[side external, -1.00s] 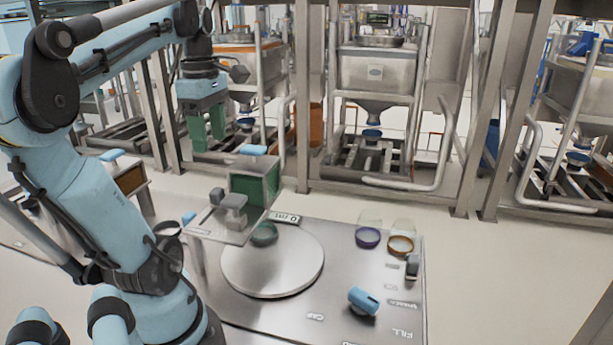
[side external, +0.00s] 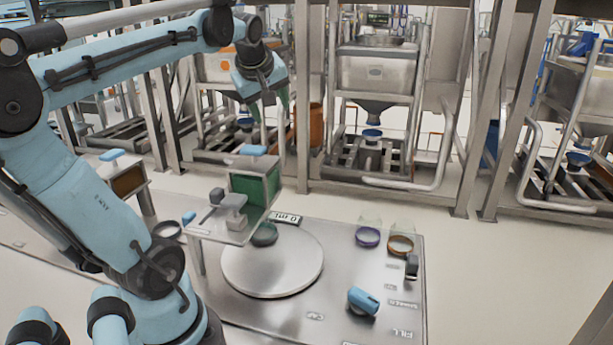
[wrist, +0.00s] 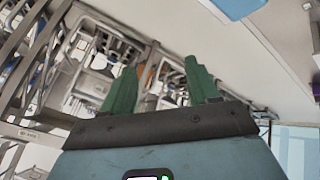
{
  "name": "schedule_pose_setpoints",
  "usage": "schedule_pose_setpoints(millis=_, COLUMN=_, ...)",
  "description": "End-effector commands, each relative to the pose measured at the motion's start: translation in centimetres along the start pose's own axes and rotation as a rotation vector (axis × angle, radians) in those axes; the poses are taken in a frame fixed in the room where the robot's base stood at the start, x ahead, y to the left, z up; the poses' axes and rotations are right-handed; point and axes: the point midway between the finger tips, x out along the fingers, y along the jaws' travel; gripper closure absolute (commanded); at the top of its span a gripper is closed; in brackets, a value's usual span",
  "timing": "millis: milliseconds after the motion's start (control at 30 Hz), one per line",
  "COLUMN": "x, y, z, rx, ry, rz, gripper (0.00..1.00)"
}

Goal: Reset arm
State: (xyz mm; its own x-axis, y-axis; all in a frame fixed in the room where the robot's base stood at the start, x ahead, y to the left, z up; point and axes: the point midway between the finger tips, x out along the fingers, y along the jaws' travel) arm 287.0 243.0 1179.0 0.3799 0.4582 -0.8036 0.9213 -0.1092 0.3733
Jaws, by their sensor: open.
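My gripper (side external: 270,108) has two green fingers and hangs in the air at the upper left of the side external view, above and behind the green-sided bin. In the wrist view my gripper (wrist: 160,85) shows its two green fingers spread apart with nothing between them. The fingers point toward the background racks. The bin with a green front (side external: 255,186) and a blue handle on top stands on a small raised stand at the left of the metal table (side external: 385,275).
A round plate (side external: 272,265) lies on the table with a dark green ring (side external: 265,234) at its back. A purple-rimmed glass (side external: 367,237), an amber-rimmed glass (side external: 400,245) and a blue scoop-like item (side external: 363,301) stand to the right. Steel hopper frames (side external: 375,70) line the back.

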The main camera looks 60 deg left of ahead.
Motion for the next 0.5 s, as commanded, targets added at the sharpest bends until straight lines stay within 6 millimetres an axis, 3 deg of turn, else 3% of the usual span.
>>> schedule_pose_setpoints(millis=33, x=0.3, y=0.8, z=3.1, rx=0.133, ry=-0.032, rz=0.044, gripper=0.4)
schedule_pose_setpoints(millis=133, x=0.8, y=1.5, z=9.2, rx=0.415, ry=-0.093, rz=0.132, gripper=0.4)
schedule_pose_setpoints(millis=300, x=1.1, y=0.5, z=19.5, rx=0.902, ry=-0.169, rz=0.31, gripper=0.4)
schedule_pose_setpoints(millis=400, x=1.1, y=-0.8, z=23.9, rx=1.125, ry=-0.189, rz=0.403, gripper=0.4)
schedule_pose_setpoints(millis=500, x=1.0, y=-1.9, z=26.8, rx=1.275, ry=-0.197, rz=0.469, gripper=0.4)
